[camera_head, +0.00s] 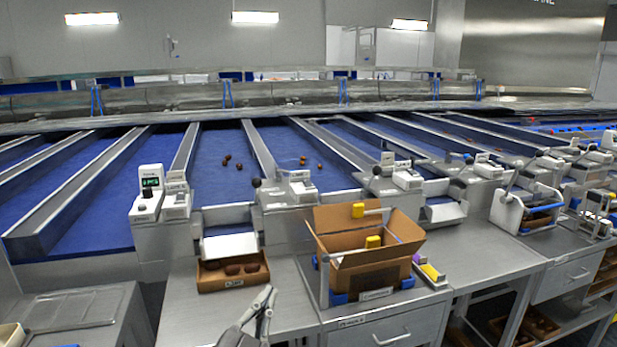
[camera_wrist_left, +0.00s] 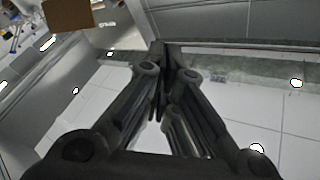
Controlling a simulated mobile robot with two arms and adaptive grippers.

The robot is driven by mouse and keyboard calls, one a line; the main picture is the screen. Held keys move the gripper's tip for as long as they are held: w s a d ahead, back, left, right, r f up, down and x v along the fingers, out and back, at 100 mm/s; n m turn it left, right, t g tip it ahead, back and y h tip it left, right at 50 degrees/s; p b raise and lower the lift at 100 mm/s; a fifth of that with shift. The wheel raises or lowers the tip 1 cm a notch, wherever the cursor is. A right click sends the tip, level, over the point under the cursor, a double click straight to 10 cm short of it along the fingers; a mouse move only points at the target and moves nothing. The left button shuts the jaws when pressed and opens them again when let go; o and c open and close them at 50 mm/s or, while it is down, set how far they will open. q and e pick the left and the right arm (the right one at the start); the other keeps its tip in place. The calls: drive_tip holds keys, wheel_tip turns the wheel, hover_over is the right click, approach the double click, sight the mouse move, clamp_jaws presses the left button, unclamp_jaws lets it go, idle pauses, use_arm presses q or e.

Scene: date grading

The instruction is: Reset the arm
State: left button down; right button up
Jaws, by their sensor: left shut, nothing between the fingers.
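My left gripper (camera_head: 268,296) shows at the bottom of the head view, over the front of the steel table, to the right of the small tray with dates and to the left of the cardboard box. In the left wrist view its fingers (camera_wrist_left: 160,55) come together at the tips, shut with nothing between them. My right gripper is not in view.
An open cardboard box (camera_head: 362,268) stands in a holder on the table. A brown tray (camera_head: 209,284) holds several dates. Blue conveyor lanes (camera_head: 222,140) run behind, with a few loose dates.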

use_arm(q)
drive_tip(key=s+a+f+n+g+y, duration=0.3)
drive_tip(key=s+a+f+g, duration=0.15)
drive_tip(key=f, duration=0.45)
drive_tip(key=s+a+f+n+g+y, duration=0.35)
drive_tip(key=s+a+f, duration=0.25)
drive_tip(key=f, duration=0.2)
drive_tip(key=s+a+f+n+g+h, duration=0.1)
drive_tip(key=s+f+g, duration=0.3)
drive_tip(key=s, duration=0.6)
drive_tip(key=s+a+f+g, duration=0.1)
drive_tip(key=s+f+g, duration=0.35)
drive_tip(key=s, duration=0.55)
wheel_tip(320, 180, down, 25)
drive_tip(key=s+a+f+g, duration=0.2)
drive_tip(key=s+f, duration=1.5)
drive_tip(key=s, duration=0.1)
drive_tip(key=shift+s+a+f, duration=0.15)
drive_tip(key=shift+a+f, duration=0.2)
drive_tip(key=shift+f, duration=0.05)
